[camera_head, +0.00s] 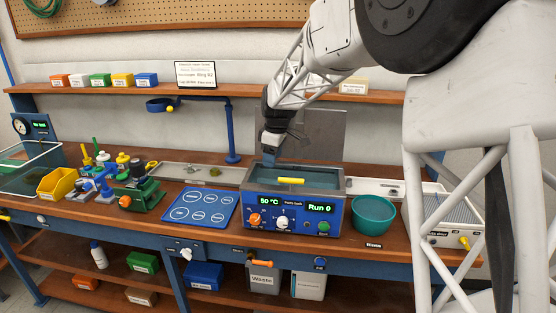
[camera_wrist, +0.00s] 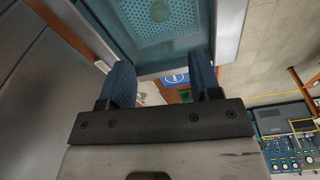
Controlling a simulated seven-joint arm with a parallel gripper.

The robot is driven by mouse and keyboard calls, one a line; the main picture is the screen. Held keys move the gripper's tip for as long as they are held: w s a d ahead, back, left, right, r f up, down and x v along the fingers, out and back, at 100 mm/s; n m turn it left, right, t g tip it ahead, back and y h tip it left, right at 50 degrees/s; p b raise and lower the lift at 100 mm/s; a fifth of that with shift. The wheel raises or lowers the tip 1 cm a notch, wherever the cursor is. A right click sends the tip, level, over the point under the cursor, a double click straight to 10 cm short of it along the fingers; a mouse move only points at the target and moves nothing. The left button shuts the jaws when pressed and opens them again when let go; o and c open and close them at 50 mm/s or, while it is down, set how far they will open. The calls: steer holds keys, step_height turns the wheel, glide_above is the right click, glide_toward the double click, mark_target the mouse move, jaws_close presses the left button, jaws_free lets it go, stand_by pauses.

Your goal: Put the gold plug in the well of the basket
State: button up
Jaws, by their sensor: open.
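My gripper (camera_head: 271,152) hangs fingers down over the back left of the water bath (camera_head: 292,210), which reads 50 °C and Run 0. In the wrist view my gripper (camera_wrist: 163,80) has its two blue fingers apart with nothing held between them. A perforated teal surface (camera_wrist: 185,28), seemingly the basket, shows inside the bath, with a pale green round shape (camera_wrist: 160,11) on it; I cannot tell whether that is the plug or the well. Small olive-gold pieces (camera_head: 214,171) lie on the metal tray (camera_head: 176,181) left of the bath; I cannot identify the gold plug for certain.
A blue mat (camera_head: 200,207) with marked circles lies left of the bath. A teal bowl (camera_head: 373,215) stands at its right. A blue post (camera_head: 232,130) rises behind the mat.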

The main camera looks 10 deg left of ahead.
steer(key=shift+d, duration=0.1)
steer(key=s+d+r+m+t, duration=0.1)
steer(key=s+d+r+m, duration=0.3)
steer(key=s+d, duration=0.6)
steer(key=s+d+r+m, duration=0.4)
steer(key=s+d, duration=0.7)
steer(key=s+d+f+m, duration=0.2)
steer(key=s+d+m, duration=0.1)
steer(key=s, duration=0.5)
steer(key=s+d+f+m+t+h, duration=0.1)
steer(key=s+d+m, duration=0.1)
steer(key=s+d, duration=0.3)
steer(key=s+d+f+m, duration=0.2)
steer(key=s+d+m, duration=0.1)
steer(key=s, duration=1)
steer(key=shift+d+f+m, duration=0.3)
steer(key=shift+d+f, duration=0.05)
steer(key=shift+d, duration=0.4)
steer(key=shift+h, duration=0.3)
